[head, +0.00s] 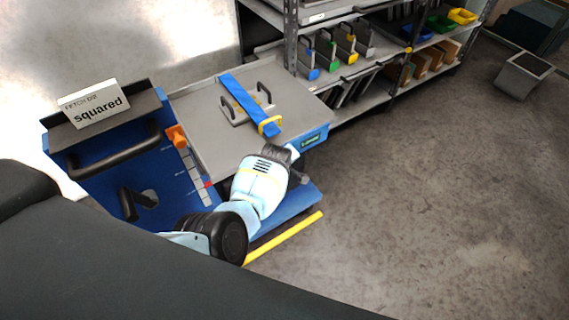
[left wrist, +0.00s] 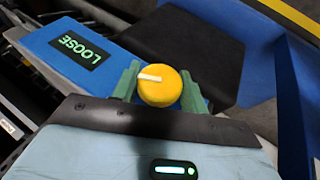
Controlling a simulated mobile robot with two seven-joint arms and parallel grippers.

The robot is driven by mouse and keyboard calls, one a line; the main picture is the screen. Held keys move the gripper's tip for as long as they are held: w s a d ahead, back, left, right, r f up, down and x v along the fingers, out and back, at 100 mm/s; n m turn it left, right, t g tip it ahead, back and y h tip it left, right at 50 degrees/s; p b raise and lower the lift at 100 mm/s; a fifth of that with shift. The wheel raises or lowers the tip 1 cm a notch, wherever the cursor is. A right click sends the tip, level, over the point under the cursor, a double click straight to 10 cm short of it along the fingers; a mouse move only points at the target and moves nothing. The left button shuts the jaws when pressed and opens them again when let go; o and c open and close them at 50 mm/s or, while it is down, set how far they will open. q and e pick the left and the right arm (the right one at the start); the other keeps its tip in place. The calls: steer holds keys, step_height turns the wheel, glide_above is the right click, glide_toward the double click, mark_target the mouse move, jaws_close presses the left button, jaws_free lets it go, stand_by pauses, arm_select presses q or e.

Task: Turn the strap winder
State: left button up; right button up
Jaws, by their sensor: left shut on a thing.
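The strap winder is a round yellow knob (left wrist: 160,86) with a white pointer mark, seen in the left wrist view on a blue housing (left wrist: 62,40). The housing's dark display (left wrist: 76,46) reads LOOSE in green. My left gripper (left wrist: 158,84) is shut on the knob, one green finger on each side. In the head view my left arm reaches to the front of the blue housing (head: 318,132); the knob and fingertips are hidden there. A blue strap (head: 245,102) runs across a grey die (head: 200,115) with two handles, to a yellow fitting (head: 270,127). My right gripper is not in view.
The blue cart (head: 100,178) has a dark push handle (head: 112,156), an orange block (head: 177,136) and a sign (head: 95,106) reading "squared". Shelves (head: 378,92) with coloured-handled dies and bins stand behind. A grey block (head: 523,76) stands far right.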

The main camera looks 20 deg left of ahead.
arm_select(q)
steer(key=shift+w+r+g+y, duration=0.1)
steer(key=shift+g+y, duration=0.2)
steer(key=shift+g, duration=0.1)
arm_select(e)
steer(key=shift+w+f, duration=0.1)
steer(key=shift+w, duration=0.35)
arm_select(q)
steer(key=shift+a, duration=0.1)
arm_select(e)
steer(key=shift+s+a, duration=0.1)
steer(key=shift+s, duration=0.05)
arm_select(q)
steer(key=o, duration=0.7)
steer(key=shift+o, duration=1.1)
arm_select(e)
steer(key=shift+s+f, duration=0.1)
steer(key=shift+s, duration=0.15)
